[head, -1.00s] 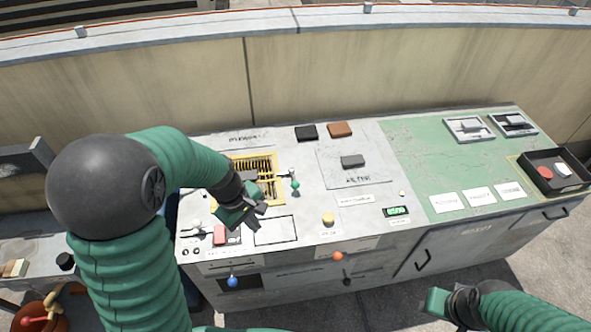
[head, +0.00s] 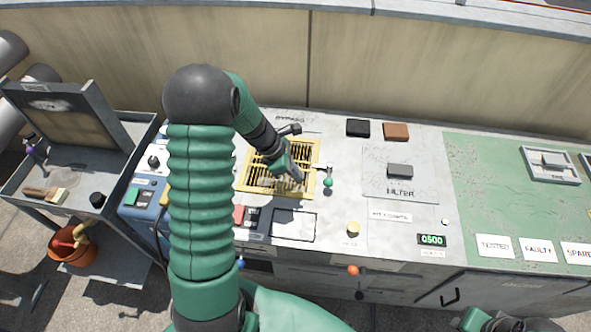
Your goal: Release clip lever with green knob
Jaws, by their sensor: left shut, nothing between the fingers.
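The clip lever with the green knob (head: 328,182) sits at the right edge of a yellow-framed slotted grille (head: 308,186) on the grey bench top. My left gripper (head: 297,175) is shut and empty. It hangs over the right part of the grille, a little left of the green knob and apart from it in the picture. My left arm and gripper hide part of the grille. My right gripper (head: 475,320) shows only in part at the bottom edge, and its fingers are not clear.
A black block (head: 358,128), a brown block (head: 396,131) and a grey block on the filter plate (head: 400,171) lie to the right. A yellow knob (head: 353,229) and an orange knob (head: 353,270) are nearer the front. A cart (head: 110,205) stands at left.

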